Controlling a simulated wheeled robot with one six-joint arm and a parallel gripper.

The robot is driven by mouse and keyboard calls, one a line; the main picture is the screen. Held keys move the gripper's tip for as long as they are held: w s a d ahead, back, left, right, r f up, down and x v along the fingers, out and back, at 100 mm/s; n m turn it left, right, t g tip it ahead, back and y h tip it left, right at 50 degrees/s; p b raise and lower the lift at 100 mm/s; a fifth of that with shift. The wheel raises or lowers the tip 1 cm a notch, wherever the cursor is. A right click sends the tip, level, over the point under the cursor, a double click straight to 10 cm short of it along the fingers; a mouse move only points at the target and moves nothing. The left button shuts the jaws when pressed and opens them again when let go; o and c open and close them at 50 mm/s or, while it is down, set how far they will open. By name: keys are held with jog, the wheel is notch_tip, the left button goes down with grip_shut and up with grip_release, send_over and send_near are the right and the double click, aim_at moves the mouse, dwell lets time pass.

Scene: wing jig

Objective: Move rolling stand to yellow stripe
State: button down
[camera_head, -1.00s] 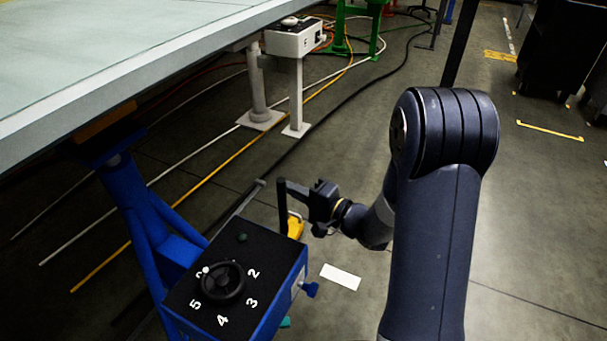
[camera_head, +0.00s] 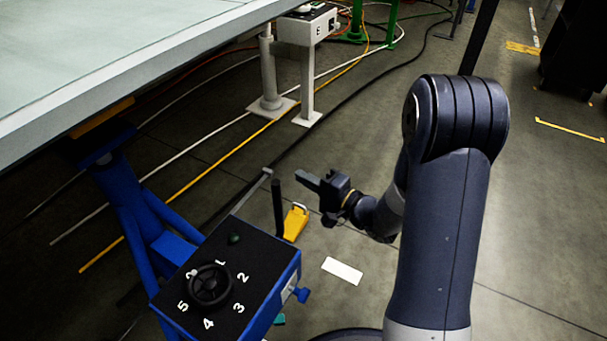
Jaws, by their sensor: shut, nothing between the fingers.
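A blue stand (camera_head: 262,317) with a black-topped box, a round dial and white numbers is at the lower left, beside the table. No wheels can be made out on it, so I cannot tell if it is the rolling stand. A thin yellow stripe (camera_head: 570,130) lies on the floor at the right, far from this stand. My gripper (camera_head: 308,179) is shut and empty, above the floor beyond the box. It points left, to the upper right of an upright black post (camera_head: 277,207), and looks apart from it.
A pale table (camera_head: 120,60) fills the upper left. A grey stand (camera_head: 307,85), a yellow object (camera_head: 296,222) and a white floor patch (camera_head: 342,271) are nearby. Cables and pipes cross the floor under the table. A dark cabinet (camera_head: 575,50) stands upper right. Floor right of my arm is open.

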jog(key=p+v, duration=0.1)
jog(key=v, duration=0.7)
jog(key=shift+p, duration=0.35)
jog(key=shift+s, duration=0.1)
